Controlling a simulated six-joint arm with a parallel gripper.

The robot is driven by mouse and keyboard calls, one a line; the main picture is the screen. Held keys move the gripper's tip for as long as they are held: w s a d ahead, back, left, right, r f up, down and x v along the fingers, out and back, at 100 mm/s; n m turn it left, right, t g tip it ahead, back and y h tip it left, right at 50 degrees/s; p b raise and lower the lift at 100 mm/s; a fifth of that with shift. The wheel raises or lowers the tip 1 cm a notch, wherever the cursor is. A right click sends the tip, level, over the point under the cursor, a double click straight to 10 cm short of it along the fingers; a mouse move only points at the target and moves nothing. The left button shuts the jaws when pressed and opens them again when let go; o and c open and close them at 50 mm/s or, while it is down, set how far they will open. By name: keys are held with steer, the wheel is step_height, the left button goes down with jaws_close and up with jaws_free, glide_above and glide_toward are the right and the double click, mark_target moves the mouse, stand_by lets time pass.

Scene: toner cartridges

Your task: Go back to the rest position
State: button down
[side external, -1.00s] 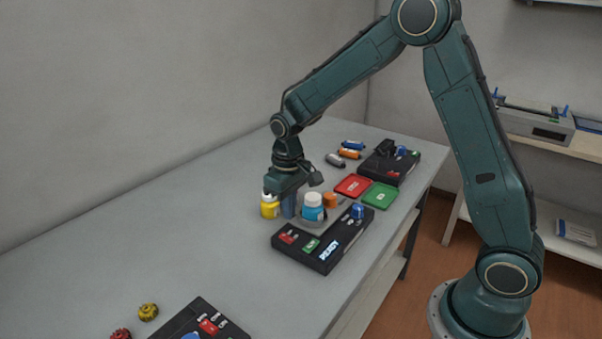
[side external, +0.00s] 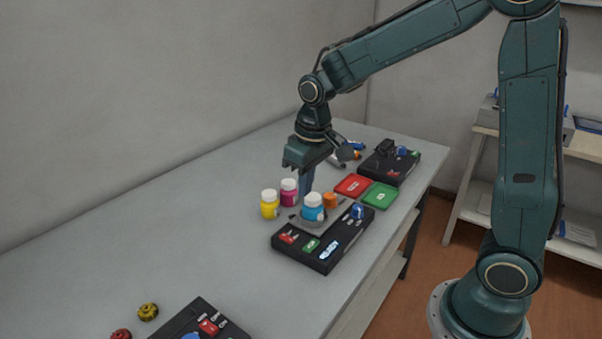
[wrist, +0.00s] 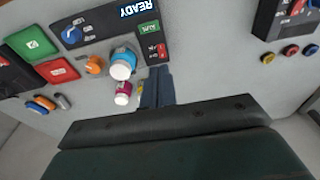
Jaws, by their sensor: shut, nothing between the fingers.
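My gripper (side external: 307,184) is shut and empty, held above the table among the bottles. In the wrist view its closed fingers (wrist: 156,88) point at the table. A blue bottle with a white cap (side external: 313,207) stands on a round grey base in front of the fingers. A magenta bottle (side external: 289,192) and a yellow bottle (side external: 269,204) stand to the left of the fingers. The blue bottle (wrist: 122,65) and the magenta bottle (wrist: 123,94) also show in the wrist view. The fingers overlap the scene behind the blue bottle, and I cannot tell their exact height.
A black panel reading READY (side external: 322,240) lies at the table's front edge. An orange knob-like piece (side external: 330,200), a red tile (side external: 353,185) and a green tile (side external: 380,195) lie to the right. Another black device (side external: 390,163) is farther back. The table's left part is mostly clear.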

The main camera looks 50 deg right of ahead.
steer(key=s+r+t, duration=0.2)
steer(key=s+r, duration=0.2)
steer(key=s, duration=0.6)
steer(key=s+r+t, duration=0.2)
steer(key=s+r, duration=0.3)
steer(key=s, duration=0.5)
steer(key=shift+a+r, duration=0.2)
steer(key=shift+a, duration=0.15)
